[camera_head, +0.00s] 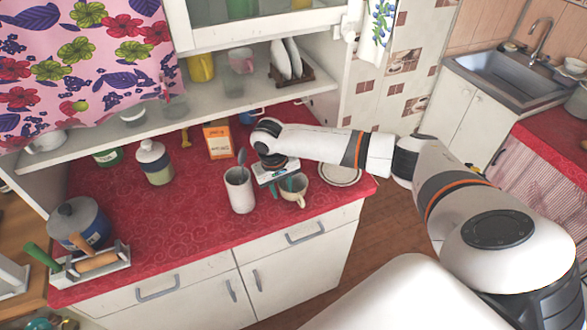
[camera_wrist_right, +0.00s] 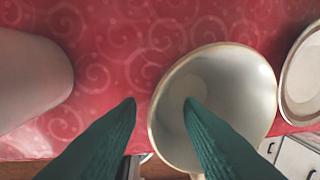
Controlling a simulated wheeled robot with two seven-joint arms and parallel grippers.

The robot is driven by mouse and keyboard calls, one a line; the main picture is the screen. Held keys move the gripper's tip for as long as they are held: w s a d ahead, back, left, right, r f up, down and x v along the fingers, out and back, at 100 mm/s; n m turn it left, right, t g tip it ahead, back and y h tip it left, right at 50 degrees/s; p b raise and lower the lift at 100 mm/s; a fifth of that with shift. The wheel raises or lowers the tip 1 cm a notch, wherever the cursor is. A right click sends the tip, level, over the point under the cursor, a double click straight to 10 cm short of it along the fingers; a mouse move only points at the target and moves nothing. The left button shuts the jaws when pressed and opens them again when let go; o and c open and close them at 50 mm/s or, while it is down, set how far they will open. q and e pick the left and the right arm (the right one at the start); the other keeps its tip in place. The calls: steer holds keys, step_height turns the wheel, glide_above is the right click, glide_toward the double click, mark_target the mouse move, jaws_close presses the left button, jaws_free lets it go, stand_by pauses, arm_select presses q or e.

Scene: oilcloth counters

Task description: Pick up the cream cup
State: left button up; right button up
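The cream cup (camera_head: 299,193) stands upright on the red counter near its front edge; part of it is hidden behind my right gripper. In the right wrist view the cup (camera_wrist_right: 247,88) shows its round open mouth, empty inside. My right gripper (camera_head: 280,187) points down at the cup with its two teal fingers apart. In the wrist view the right gripper (camera_wrist_right: 161,101) has one finger over the cup's mouth and the other outside its left rim. I cannot tell whether either finger touches it. My left gripper is not in view.
A tall white holder with a spoon (camera_head: 240,193) stands just left of the cup. A plate (camera_head: 340,174) lies to its right. An orange box (camera_head: 218,141), a lidded jar (camera_head: 155,163) and a blue pot (camera_head: 78,222) stand further left. The counter's middle front is clear.

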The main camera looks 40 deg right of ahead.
steer(key=shift+f, duration=0.1)
steer(key=shift+c, duration=0.5)
jaws_close()
step_height(320, 180, up, 10)
steer(key=b, duration=0.2)
steer(key=shift+b, duration=0.35)
